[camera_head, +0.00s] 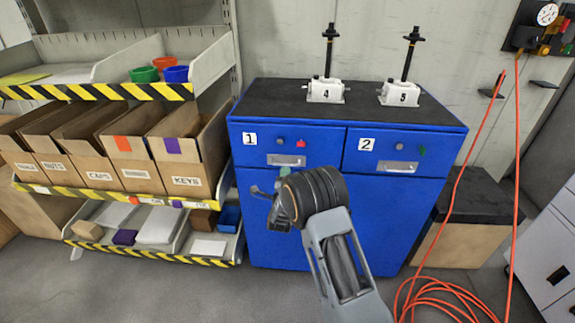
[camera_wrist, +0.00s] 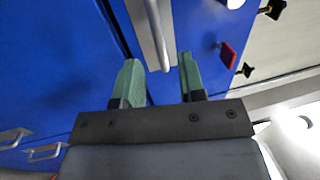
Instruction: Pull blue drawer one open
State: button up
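Blue drawer one (camera_head: 258,152) is in the upper left of the blue cabinet, below the number 1 label. Its front looks flush with that of drawer two (camera_head: 375,153). Its metal handle (camera_head: 287,160) lies just above my gripper (camera_head: 284,171) in the head view, where my wrist hides much of the gripper. In the wrist view my gripper (camera_wrist: 160,78) is open, with one green finger on each side of the handle (camera_wrist: 152,30). The handle's near end lies between the fingertips. I see a gap on both sides and cannot tell the depth.
Two screw jacks (camera_head: 325,90) (camera_head: 400,93) stand on the cabinet's black top (camera_head: 355,108). A shelf with boxes (camera_head: 186,160) is close on the left. An orange cable (camera_head: 440,296) lies coiled on the floor at right, by a black-topped block (camera_head: 482,200).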

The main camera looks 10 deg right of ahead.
aim_at(287, 165)
jog(key=shift+x, duration=2.85)
grip_shut()
